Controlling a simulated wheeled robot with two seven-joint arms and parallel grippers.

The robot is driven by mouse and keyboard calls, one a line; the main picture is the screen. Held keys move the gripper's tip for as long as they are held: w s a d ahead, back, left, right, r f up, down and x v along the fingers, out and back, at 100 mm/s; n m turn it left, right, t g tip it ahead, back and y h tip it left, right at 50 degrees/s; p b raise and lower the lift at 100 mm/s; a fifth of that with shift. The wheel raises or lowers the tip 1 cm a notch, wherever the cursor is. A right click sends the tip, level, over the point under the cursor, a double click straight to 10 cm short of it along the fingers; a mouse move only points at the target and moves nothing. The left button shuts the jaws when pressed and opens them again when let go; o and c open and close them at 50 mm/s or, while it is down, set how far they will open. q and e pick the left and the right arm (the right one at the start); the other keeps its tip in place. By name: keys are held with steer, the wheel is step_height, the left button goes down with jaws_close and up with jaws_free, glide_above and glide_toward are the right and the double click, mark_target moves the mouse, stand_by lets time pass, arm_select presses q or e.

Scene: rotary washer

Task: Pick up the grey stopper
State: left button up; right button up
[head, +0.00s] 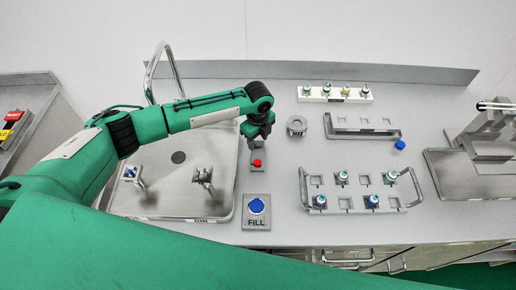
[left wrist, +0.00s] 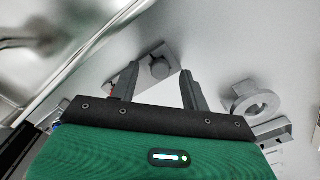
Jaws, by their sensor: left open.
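In the left wrist view, a round grey piece (left wrist: 160,68), which looks like the grey stopper, sits on a narrow grey plate. It shows between my fingertips and slightly beyond them, with no contact visible. My left gripper (left wrist: 158,80) is open and empty. In the head view, my left gripper (head: 258,139) points down over the far end of the plate with the red button (head: 257,162) and hides the round piece there. The height gap is hard to judge. My right gripper is not in view.
The sink (head: 165,203) with its curved tap (head: 150,70) lies left. A blue FILL button (head: 257,205) is nearer me.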

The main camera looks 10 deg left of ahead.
arm_select(q)
steer(key=shift+f, duration=0.65)
steer(key=shift+r, duration=0.1)
jaws_close()
